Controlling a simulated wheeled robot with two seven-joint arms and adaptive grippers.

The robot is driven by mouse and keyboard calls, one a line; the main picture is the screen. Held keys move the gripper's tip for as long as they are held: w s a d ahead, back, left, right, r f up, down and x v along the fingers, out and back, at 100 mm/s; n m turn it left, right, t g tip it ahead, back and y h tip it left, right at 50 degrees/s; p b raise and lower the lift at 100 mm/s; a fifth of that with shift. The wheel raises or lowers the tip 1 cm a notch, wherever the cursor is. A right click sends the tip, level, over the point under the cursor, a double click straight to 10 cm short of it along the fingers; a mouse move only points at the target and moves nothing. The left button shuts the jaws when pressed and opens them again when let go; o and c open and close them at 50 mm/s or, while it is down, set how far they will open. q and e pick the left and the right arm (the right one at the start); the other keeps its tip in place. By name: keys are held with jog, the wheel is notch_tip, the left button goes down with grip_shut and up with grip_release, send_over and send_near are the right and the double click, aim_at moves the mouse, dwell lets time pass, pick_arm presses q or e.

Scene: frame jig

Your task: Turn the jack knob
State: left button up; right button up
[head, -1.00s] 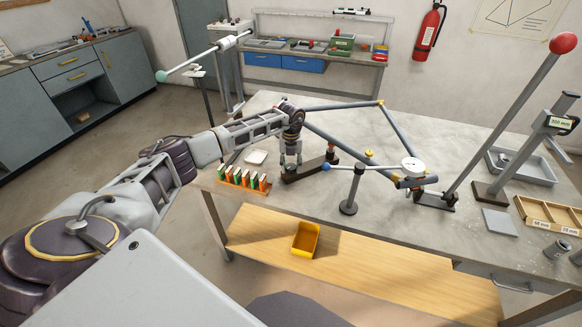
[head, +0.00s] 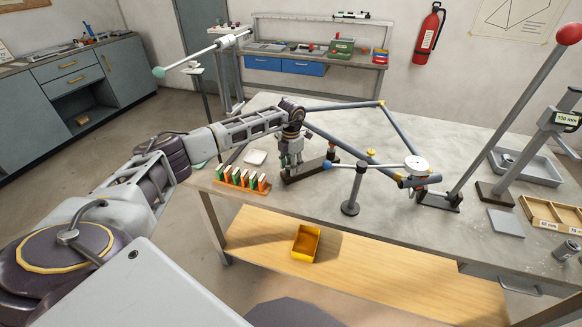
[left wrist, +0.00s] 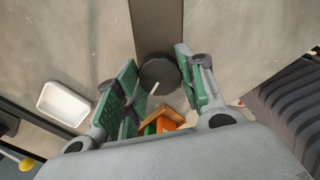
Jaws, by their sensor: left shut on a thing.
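The jack knob (left wrist: 158,72) is a dark round knob with a white mark in the left wrist view. It sits between the green-padded fingers of my left gripper (left wrist: 156,60), which is shut on it. In the head view my left gripper (head: 291,166) points down at the left end of the dark jack base (head: 318,169), and hides the knob. A grey tube frame (head: 345,106) with yellow joints stands behind and to the right. My right gripper is in neither view.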

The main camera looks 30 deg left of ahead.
pick_arm(q)
jog(key=m+b, duration=0.1)
jog(key=m, duration=0.4)
jog(key=shift+m+b, duration=0.3)
jog(key=shift+r+m, duration=0.1)
jog(key=shift+m, duration=0.5)
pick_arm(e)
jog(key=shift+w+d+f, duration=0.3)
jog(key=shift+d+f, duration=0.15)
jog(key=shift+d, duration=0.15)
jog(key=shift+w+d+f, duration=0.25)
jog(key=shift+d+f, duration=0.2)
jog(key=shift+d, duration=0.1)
